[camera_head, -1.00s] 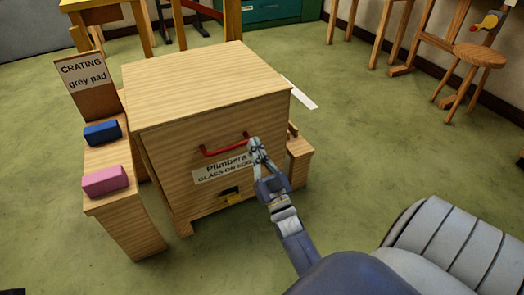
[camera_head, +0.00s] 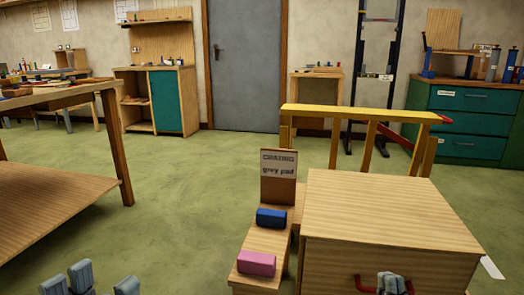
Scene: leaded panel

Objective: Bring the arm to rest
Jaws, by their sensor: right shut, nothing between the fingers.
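My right gripper (camera_head: 392,284) is at the bottom edge, fingertips together and empty. It overlaps the red handle (camera_head: 361,284) on the front of a wooden crate (camera_head: 400,207); I cannot tell whether they touch. My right arm below the fingertips is out of frame. Grey fingertips of my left gripper (camera_head: 103,282) poke up at the bottom left, spread apart with nothing visible between them. The rest of the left gripper and arm is cut off.
A low wooden stand with a blue block (camera_head: 271,219), a pink block (camera_head: 256,263) and a sign (camera_head: 278,163) stands left of the crate. A yellow-topped trestle (camera_head: 362,113) is behind. A wooden table (camera_head: 55,185) is at left. Green floor between is clear.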

